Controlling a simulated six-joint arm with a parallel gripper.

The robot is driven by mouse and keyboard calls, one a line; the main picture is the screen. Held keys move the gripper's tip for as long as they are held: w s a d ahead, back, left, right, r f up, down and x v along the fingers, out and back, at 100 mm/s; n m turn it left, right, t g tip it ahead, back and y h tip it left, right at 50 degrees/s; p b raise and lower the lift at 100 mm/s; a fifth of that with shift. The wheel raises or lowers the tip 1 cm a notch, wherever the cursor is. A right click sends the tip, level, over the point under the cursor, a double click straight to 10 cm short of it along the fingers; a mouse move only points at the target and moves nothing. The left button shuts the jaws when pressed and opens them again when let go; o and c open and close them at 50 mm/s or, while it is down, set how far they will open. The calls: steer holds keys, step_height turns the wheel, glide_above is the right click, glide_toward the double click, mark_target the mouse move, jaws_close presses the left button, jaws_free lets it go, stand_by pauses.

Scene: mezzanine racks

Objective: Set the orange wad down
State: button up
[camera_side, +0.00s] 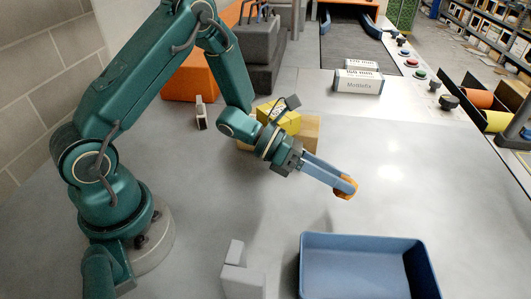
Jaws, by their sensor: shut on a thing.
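The orange wad (346,191) is at the tips of my gripper (345,187). My gripper has blue-grey fingers and is shut on the wad, which shows partly between and beside the fingertips. The wad is held over the grey table (430,190), above and behind a blue tray as seen here. A faint shadow lies on the table below, so the wad looks clear of the surface. The exact height cannot be told.
The blue tray (362,238) stands at the front, and its visible inside looks empty. White blocks (243,280) stand left of it. A yellow box (283,119) and cardboard box (308,134) sit behind my wrist. White labelled boxes (358,82) stand at the back.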

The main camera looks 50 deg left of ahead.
steer(key=shift+f, duration=1.9)
steer(key=shift+f, duration=0.1)
steer(key=o, duration=1.3)
steer(key=shift+s+a+r, duration=0.15)
steer(key=shift+a+r, duration=0.1)
steer(key=shift+a, duration=0.05)
steer(key=v, duration=1.1)
steer(key=shift+s+a, duration=0.1)
steer(key=shift+s, duration=0.05)
